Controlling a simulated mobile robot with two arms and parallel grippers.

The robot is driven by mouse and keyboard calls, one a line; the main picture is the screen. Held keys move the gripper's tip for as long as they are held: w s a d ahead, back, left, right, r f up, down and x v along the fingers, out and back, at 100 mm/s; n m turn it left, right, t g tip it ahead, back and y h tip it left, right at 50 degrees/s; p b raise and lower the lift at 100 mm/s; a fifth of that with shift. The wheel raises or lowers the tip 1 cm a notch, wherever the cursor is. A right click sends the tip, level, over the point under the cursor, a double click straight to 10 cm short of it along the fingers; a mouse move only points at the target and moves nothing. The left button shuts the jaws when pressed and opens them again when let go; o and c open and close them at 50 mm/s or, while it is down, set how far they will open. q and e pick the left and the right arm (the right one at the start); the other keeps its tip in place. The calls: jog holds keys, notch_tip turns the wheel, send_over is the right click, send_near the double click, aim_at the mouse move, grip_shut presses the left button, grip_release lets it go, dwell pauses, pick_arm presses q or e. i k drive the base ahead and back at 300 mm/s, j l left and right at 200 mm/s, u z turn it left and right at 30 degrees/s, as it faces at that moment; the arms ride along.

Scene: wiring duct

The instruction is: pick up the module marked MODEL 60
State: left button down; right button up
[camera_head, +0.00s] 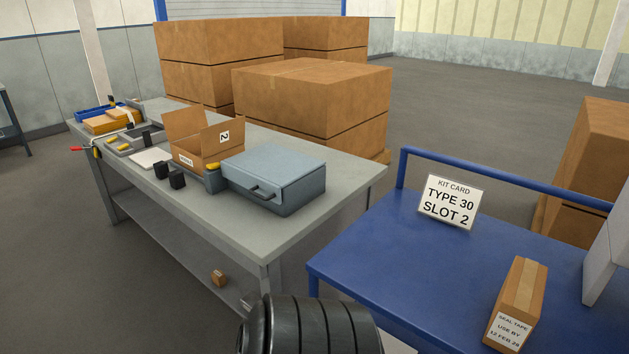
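No marking reading MODEL 60 can be made out in the head view. Two small black blocks (177,180) stand on the grey workbench (300,222), in front of an open cardboard box (190,163). The box carries a label with a 2 on its flap and a small label on its front, too small to read. A kit card (449,203) on the blue table (390,260) reads TYPE 30 SLOT 2. Neither of my grippers is in view.
A grey-blue case (274,178) with a handle sits on the workbench's right part. Trays (138,138) and a blue bin (97,112) are at its far left. A taped carton (517,302) stands on the blue table. Large cartons (312,100) are stacked behind the workbench.

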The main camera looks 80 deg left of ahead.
aim_at(249, 300)
jog(key=u, duration=3.2)
jog(key=j+z, duration=0.1)
jog(key=z, duration=0.5)
jog(key=i+j+z, duration=0.15)
jog(key=j+z, duration=0.45)
jog(key=j, duration=0.25)
jog(key=i+j+z, duration=0.1)
jog(key=j+z, duration=0.15)
jog(key=j, duration=0.2)
